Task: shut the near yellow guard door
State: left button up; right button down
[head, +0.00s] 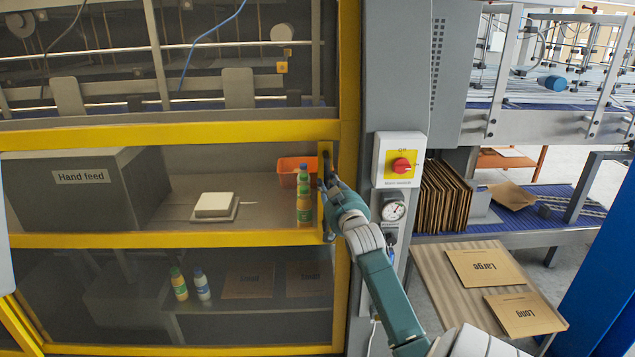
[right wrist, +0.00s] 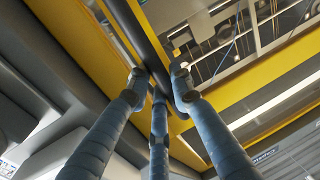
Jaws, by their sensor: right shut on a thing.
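The near yellow guard door (head: 170,133) fills the left of the head view, a yellow frame with see-through panels. Its right edge lies close beside the grey cabinet; I cannot tell whether a small gap remains. A dark upright door handle (head: 326,165) is at its right side. My right gripper (head: 328,187) is shut on this handle. In the right wrist view the fingers of the gripper (right wrist: 158,78) close around the dark handle bar (right wrist: 131,25), with the yellow frame behind. My left gripper is not in view.
A grey cabinet (head: 400,60) with a red main switch (head: 401,165) and a gauge (head: 393,208) stands right of the door. Flat cartons (head: 485,267) lie on a ribbed shelf further right. Bottles (head: 304,200) and an orange bin (head: 290,172) show behind the panels.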

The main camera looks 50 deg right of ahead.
jog(key=shift+s+d+f, duration=0.3)
jog(key=shift+s+d, duration=0.4)
jog(key=shift+s, duration=0.05)
jog(key=c, duration=1.8)
grip_release()
jog(key=shift+o, duration=1.2)
jog(key=shift+d, duration=0.1)
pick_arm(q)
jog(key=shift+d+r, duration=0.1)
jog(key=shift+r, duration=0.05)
pick_arm(e)
jog(key=v, duration=1.2)
jog(key=shift+d, duration=0.1)
